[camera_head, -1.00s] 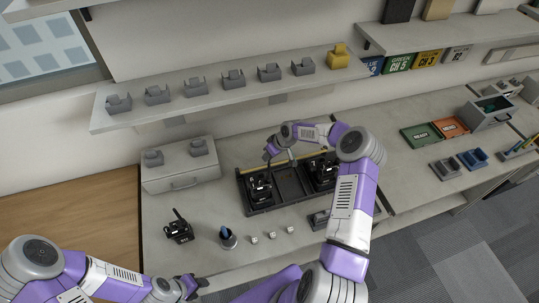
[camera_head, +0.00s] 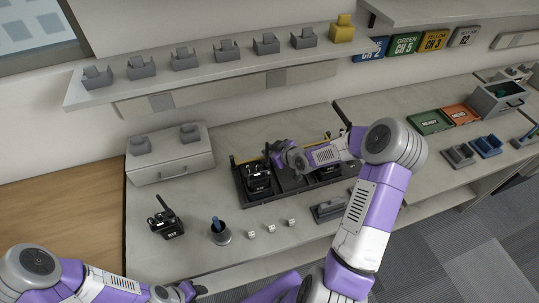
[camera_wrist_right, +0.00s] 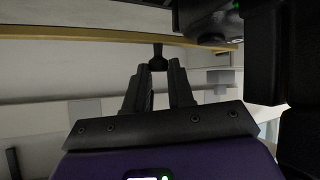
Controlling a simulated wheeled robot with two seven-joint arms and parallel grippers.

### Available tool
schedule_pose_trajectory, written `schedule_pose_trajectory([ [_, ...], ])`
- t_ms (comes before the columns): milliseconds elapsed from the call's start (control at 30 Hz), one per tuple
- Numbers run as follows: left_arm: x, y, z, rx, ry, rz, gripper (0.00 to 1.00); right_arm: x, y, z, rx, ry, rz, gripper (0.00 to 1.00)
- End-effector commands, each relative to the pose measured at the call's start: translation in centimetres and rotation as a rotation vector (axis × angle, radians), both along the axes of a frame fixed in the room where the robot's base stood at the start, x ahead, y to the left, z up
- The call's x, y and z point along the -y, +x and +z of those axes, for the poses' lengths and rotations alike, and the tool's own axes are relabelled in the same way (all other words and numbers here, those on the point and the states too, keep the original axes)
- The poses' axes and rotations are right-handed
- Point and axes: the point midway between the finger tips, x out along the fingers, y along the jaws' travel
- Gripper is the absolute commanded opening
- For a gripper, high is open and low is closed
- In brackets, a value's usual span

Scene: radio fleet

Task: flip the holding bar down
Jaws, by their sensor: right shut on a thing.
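The yellow holding bar (camera_wrist_right: 90,35) runs across the top of the right wrist view, with a short black knob (camera_wrist_right: 158,60) hanging from it. My right gripper (camera_wrist_right: 160,72) has its two fingers on either side of this knob, shut on it. In the head view a piece of the yellow bar (camera_head: 249,158) shows raised along the back of the black radio rack (camera_head: 265,203). My right gripper (camera_head: 273,148) is at the rack's back middle; my wrist hides much of the bar. My left gripper (camera_head: 190,291) is at the bottom edge, away from the rack; its fingers are unclear.
A black radio (camera_head: 258,184) stands in the rack's left bay. Another radio (camera_head: 167,222), a cup (camera_head: 220,233) and small white cubes (camera_head: 270,229) stand in front. A grey drawer box (camera_head: 172,162) is to the left, under a shelf (camera_head: 160,85).

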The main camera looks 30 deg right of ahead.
Motion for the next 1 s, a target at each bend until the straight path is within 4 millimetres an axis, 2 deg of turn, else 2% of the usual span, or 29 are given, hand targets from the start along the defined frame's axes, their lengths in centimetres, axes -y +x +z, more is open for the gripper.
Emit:
schedule_pose_trajectory([
  [33,0.0,0.0,-1.1,0.000,0.000,0.000,0.47,0.5,-0.2,-0.6,0.023,-0.012,-0.010,0.00],
  [300,0.0,0.0,-2.9,0.000,0.000,0.000,0.47,0.5,-0.6,-0.8,0.095,-0.027,-0.011,0.00],
  [867,0.0,0.0,-3.2,0.000,0.000,0.000,0.47,0.4,-0.8,-1.0,0.105,-0.028,-0.011,0.00],
  [900,0.0,0.0,-3.2,0.000,0.000,0.000,0.47,0.3,-0.9,-1.1,0.104,-0.027,-0.010,0.29],
  [1000,0.0,0.0,-3.2,0.000,0.000,0.000,0.47,0.2,-0.8,-1.0,0.108,-0.028,-0.008,0.44],
])
